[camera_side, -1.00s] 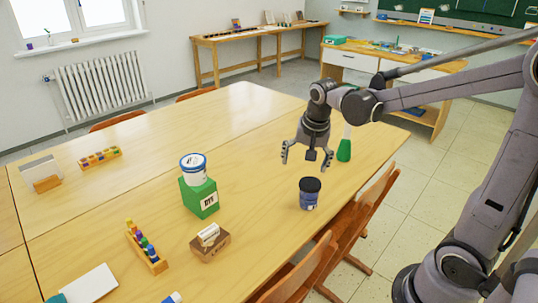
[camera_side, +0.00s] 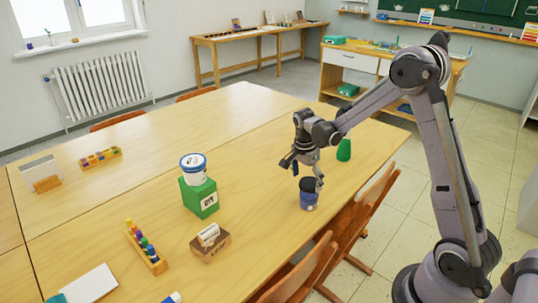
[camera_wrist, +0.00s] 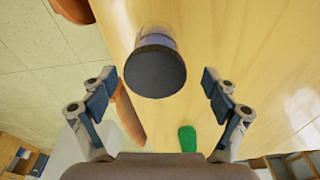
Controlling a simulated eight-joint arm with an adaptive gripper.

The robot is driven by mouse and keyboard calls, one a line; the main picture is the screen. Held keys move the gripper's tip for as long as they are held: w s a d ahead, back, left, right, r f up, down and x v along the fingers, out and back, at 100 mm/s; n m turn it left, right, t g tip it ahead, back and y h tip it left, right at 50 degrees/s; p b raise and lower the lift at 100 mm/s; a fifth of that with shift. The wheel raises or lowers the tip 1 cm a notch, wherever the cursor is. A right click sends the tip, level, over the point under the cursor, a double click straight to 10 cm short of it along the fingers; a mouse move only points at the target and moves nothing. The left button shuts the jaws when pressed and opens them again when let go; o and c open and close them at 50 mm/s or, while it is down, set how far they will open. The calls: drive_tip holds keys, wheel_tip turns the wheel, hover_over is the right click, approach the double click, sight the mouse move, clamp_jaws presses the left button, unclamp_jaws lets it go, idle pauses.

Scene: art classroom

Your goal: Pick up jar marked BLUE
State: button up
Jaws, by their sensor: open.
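A small blue jar (camera_side: 308,197) with a dark lid stands upright on the table near its right edge. My gripper (camera_side: 304,178) is just above it, with its fingers close to the lid in the side view. In the wrist view the jar's dark round lid (camera_wrist: 155,72) lies ahead, between and beyond the two spread fingertips (camera_wrist: 158,85). The fingers are open and hold nothing. Any wording on the jar is too small to read now.
A green box (camera_side: 199,197) with a white tub (camera_side: 194,169) on top stands left of the jar. A cardboard box (camera_side: 210,246) is nearer. A green object (camera_side: 344,150) stands behind the gripper. Wooden chairs (camera_side: 362,212) line the right edge. Table around the jar is clear.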

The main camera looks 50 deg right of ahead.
drive_tip(key=shift+s+d+f, duration=0.1)
drive_tip(key=shift+d+f, duration=0.1)
drive_tip(key=shift+f, duration=0.8)
drive_tip(key=shift+s+d+f, duration=0.15)
drive_tip(key=shift+d+f, duration=0.05)
drive_tip(key=shift+f, duration=0.8)
drive_tip(key=shift+s+d+f, duration=0.1)
drive_tip(key=shift+d+f, duration=0.1)
drive_tip(key=shift+f, duration=0.8)
drive_tip(key=c, duration=1.4)
